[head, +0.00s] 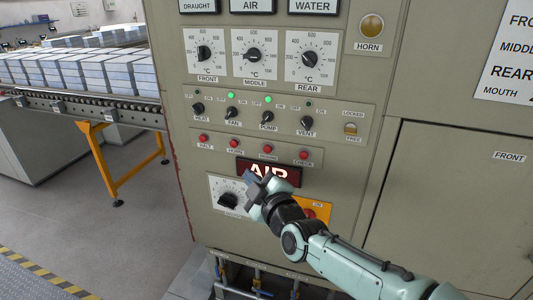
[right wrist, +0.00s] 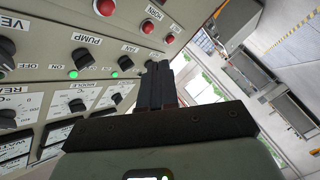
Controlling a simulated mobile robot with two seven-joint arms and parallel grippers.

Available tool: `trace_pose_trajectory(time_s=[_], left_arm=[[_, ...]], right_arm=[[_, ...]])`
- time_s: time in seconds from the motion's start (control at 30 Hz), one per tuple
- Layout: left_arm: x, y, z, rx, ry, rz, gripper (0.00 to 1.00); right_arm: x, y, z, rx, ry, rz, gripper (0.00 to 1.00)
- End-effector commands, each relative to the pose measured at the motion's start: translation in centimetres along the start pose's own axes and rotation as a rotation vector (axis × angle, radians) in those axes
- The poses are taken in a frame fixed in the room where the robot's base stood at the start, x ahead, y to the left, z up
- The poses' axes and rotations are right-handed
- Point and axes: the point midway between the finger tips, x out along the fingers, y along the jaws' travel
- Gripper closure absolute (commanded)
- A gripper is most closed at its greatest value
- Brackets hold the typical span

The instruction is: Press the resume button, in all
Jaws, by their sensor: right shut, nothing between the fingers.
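The resume button appears to be the third red button (head: 267,149) in the row on the grey control panel; its small label is blurred. In the right wrist view, the red button (right wrist: 103,7) at the top edge appears to be the same one. My right gripper (head: 257,183) is shut and empty, below the button row and in front of the lit red sign, partly covering it. Its closed fingers also show in the right wrist view (right wrist: 160,70), apart from the buttons. My left gripper is not in view.
Other red buttons, halt (head: 203,138), one beside it (head: 235,143) and check (head: 304,155), flank it. Knobs (head: 268,116) sit above. A dial plate (head: 227,199) and an orange plate (head: 324,209) sit below. A conveyor (head: 90,103) stands at left.

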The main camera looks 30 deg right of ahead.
Motion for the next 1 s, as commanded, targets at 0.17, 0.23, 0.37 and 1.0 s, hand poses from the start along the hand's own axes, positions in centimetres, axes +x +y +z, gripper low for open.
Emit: trace_pose_trajectory(time_s=[0.17,0.23,0.37,1.0], left_arm=[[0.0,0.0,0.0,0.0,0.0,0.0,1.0],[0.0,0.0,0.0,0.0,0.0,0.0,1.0],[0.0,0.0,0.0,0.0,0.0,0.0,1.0],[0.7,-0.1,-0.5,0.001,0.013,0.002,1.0]], right_arm=[[0.0,0.0,0.0,0.001,0.0,0.0,1.0],[0.0,0.0,0.0,0.002,0.0,-0.001,1.0],[0.3,0.1,0.2,0.004,0.0,-0.001,1.0],[5.6,3.9,4.0,0.005,0.002,-0.002,1.0]])
